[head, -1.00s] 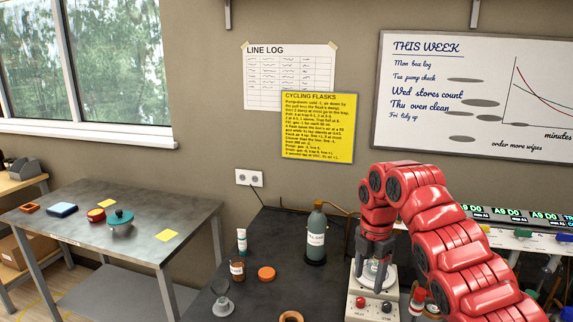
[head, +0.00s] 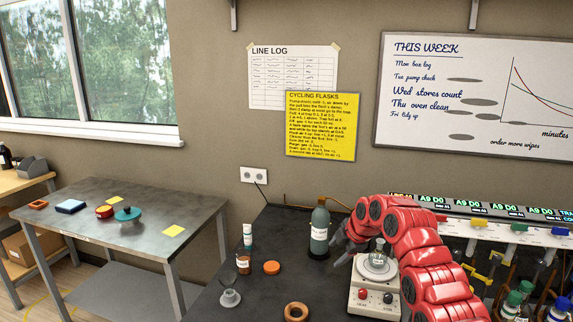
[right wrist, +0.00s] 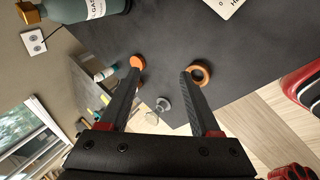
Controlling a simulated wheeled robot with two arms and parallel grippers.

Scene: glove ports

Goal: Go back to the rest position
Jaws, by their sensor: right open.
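My right arm comes in from the right in the head view. Its dark right gripper (head: 343,248) is off to the left of the small glass flask (head: 378,252), between it and the grey-green bottle (head: 319,232). The flask stands upright on the round top of a white hotplate (head: 374,297) with a red knob. In the right wrist view, the right gripper (right wrist: 161,78) is open, with nothing between its fingers. My left gripper is in neither view.
The dark bench holds an orange lid (head: 271,268), a brown jar (head: 243,264), a white tube (head: 247,236), a grey stand (head: 230,298) and a tan ring (head: 296,311). A rack with a lit display (head: 505,212) stands at right. A steel table (head: 150,245) stands at left.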

